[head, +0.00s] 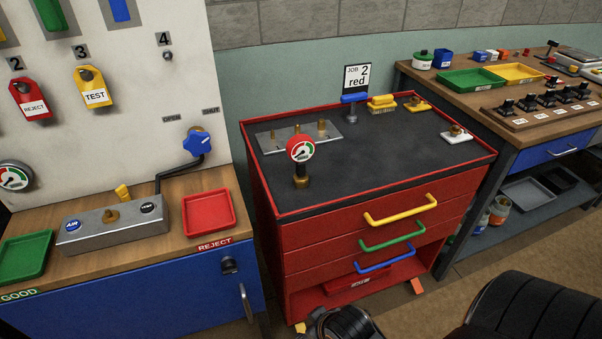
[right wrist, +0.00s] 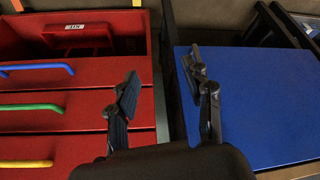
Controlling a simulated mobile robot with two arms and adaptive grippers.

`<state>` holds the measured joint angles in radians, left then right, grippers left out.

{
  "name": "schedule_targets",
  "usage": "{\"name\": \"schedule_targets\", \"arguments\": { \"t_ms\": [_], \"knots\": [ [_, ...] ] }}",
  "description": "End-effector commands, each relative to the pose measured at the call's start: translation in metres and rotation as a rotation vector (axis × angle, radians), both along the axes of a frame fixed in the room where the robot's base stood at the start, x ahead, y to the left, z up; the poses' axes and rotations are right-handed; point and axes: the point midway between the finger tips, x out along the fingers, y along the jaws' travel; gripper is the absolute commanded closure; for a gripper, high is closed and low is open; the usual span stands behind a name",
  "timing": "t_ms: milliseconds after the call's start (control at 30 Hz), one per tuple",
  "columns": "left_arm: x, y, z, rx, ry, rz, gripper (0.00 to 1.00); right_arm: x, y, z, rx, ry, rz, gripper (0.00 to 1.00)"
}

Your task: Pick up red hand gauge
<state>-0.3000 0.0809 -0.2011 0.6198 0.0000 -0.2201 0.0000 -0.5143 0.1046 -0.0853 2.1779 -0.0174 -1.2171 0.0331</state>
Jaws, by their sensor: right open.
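The red hand gauge (head: 300,149) has a round red-rimmed dial with a white, green and red face. It stands upright on a brass fitting on the dark top of the red tool cabinet (head: 275,212). My right gripper (right wrist: 160,77) is open and empty in the right wrist view, its fingers apart in front of the cabinet's drawer side. The gauge is not in that view. A dark part at the bottom edge of the head view seems to be my right arm's end, low in front of the cabinet and well below the gauge. My left gripper is not in view.
A metal plate (head: 335,134) with brass fittings lies behind the gauge. The left bench holds a red tray (head: 208,212). The cabinet top's front right is clear.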

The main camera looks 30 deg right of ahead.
Motion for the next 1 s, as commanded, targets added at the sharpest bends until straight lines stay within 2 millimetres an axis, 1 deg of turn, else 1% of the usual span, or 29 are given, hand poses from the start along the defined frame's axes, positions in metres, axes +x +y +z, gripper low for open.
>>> {"name": "schedule_targets", "arguments": {
  "t_ms": [33, 100, 200, 300, 367, 400, 533, 633, 767, 867, 1000],
  "knots": [
    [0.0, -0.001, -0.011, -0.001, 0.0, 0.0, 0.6, 0.019, -0.01, 0.019, -0.002, -0.097, -0.036, 0.49],
    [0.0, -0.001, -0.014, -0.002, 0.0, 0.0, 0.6, 0.05, -0.028, 0.05, -0.005, -0.254, -0.092, 0.49],
    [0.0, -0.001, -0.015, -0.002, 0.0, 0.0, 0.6, 0.081, -0.05, 0.083, -0.01, -0.431, -0.15, 0.49],
    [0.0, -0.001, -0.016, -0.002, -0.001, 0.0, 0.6, 0.107, -0.07, 0.113, -0.014, -0.602, -0.195, 0.49],
    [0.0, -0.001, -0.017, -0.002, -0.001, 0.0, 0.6, 0.121, -0.083, 0.131, -0.018, -0.704, -0.219, 0.49],
    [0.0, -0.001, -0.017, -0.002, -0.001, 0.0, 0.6, 0.129, -0.091, 0.143, -0.022, -0.772, -0.231, 0.49],
    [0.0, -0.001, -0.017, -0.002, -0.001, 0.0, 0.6, 0.146, -0.113, 0.179, -0.029, -0.97, -0.259, 0.49],
    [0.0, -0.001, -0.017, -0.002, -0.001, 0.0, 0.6, 0.152, -0.124, 0.198, -0.032, -1.073, -0.266, 0.49],
    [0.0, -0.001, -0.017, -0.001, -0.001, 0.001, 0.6, 0.157, -0.129, 0.208, -0.032, -1.131, -0.267, 0.49],
    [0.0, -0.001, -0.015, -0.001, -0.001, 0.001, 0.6, 0.169, -0.132, 0.211, -0.033, -1.14, -0.266, 0.49],
    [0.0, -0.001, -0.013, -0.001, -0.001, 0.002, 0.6, 0.197, -0.139, 0.212, -0.034, -1.139, -0.264, 0.49]
  ]
}}
